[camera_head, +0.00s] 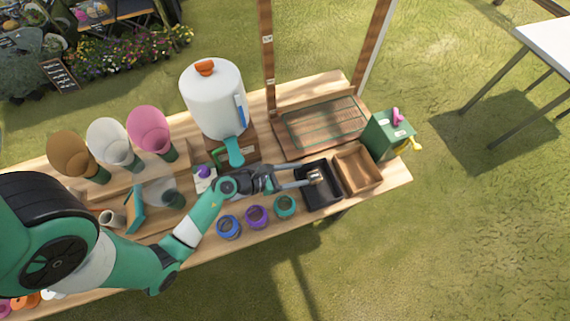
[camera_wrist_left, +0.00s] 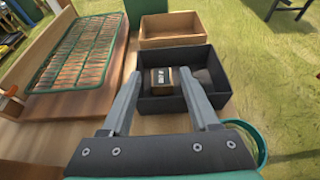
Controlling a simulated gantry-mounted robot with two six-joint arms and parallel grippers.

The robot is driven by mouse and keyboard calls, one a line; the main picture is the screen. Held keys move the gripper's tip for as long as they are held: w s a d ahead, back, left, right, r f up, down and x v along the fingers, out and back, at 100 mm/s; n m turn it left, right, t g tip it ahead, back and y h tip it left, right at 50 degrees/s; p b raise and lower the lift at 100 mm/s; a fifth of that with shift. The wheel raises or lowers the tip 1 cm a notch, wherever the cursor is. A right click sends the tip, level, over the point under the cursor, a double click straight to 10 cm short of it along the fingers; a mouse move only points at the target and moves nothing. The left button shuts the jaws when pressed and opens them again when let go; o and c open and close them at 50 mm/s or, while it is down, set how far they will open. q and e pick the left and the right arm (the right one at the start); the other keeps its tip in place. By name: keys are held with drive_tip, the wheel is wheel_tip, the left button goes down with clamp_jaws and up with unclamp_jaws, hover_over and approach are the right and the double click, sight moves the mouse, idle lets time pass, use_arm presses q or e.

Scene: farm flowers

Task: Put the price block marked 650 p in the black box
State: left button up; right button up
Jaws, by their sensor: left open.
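The black box (camera_head: 325,198) stands at the front right of the wooden table and also shows in the wrist view (camera_wrist_left: 222,88). A small dark block with a tan edge (camera_wrist_left: 160,78) is in the black box, and it also shows in the head view (camera_head: 315,177). Its pale label is too small to read, so I cannot confirm 650 p. My left gripper (camera_head: 308,177) reaches over the box's left side. In the wrist view its fingers (camera_wrist_left: 160,80) are apart, one on each side of the block. My right gripper is not in view.
A wooden box (camera_head: 357,170) adjoins the black box, with a green box with a yellow crank (camera_head: 388,135) beyond it. A wire-rack tray (camera_head: 322,128) lies behind. Several coloured jars, including a teal one (camera_head: 285,206), line the front edge. A white dispenser (camera_head: 214,102) stands behind my arm.

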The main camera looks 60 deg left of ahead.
use_arm(q)
drive_tip(key=v, duration=0.5)
drive_tip(key=shift+p, duration=0.3)
